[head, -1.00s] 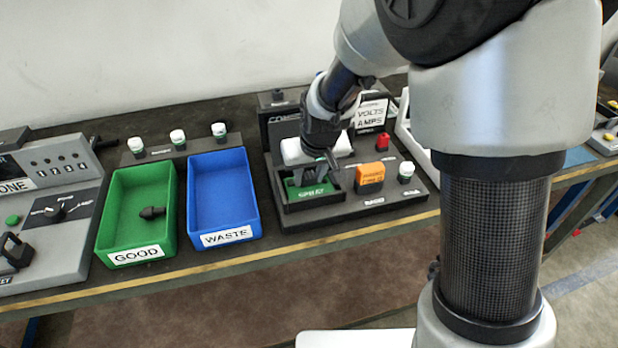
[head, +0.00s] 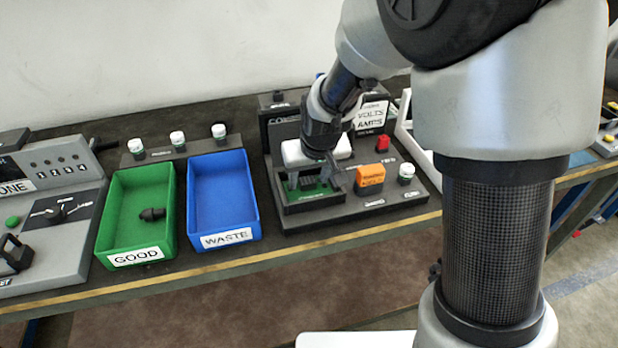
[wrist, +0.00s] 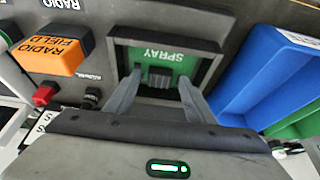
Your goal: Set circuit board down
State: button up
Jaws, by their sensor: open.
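The green circuit board (wrist: 136,57), marked SPRAY, lies in the dark square recess (wrist: 213,66) of the test station. It also shows in the head view (head: 322,190), partly hidden by my fingers. A dark ribbed block (wrist: 160,76) stands on the board. My gripper (wrist: 160,92) is open, with one finger on each side of the block and a gap to each. In the head view my gripper (head: 315,183) is low over the recess. Whether the fingertips touch the board cannot be told.
A blue WASTE bin (head: 252,215) stands left of the station and looks empty. The green GOOD bin (head: 170,222) holds a small dark part (head: 152,214). An orange RADIO FIELD block (head: 370,176) and a red button (head: 383,142) sit close right of the recess.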

jog(key=s+d+r+p, duration=0.1)
jog(key=s+d+r, duration=0.25)
jog(key=r, duration=0.25)
jog(key=s+d+r+m, duration=0.1)
jog(key=s+d+r, duration=0.1)
jog(key=s+r, duration=0.3)
jog(key=s+d+r+p, duration=0.1)
jog(key=s+d+r, duration=0.2)
jog(key=r, duration=0.4)
jog(key=s+d+r+m, duration=0.1)
jog(key=s+d, duration=0.2)
jog(key=s, duration=0.2)
jog(key=s+d+r+m+t+h, duration=0.1)
jog(key=s+d, duration=0.1)
jog(key=s, duration=0.4)
jog(key=shift+s+d+r, duration=0.15)
jog(key=shift+s+d, duration=0.05)
jog(key=shift+d, duration=0.2)
jog(key=shift+c, duration=0.2)
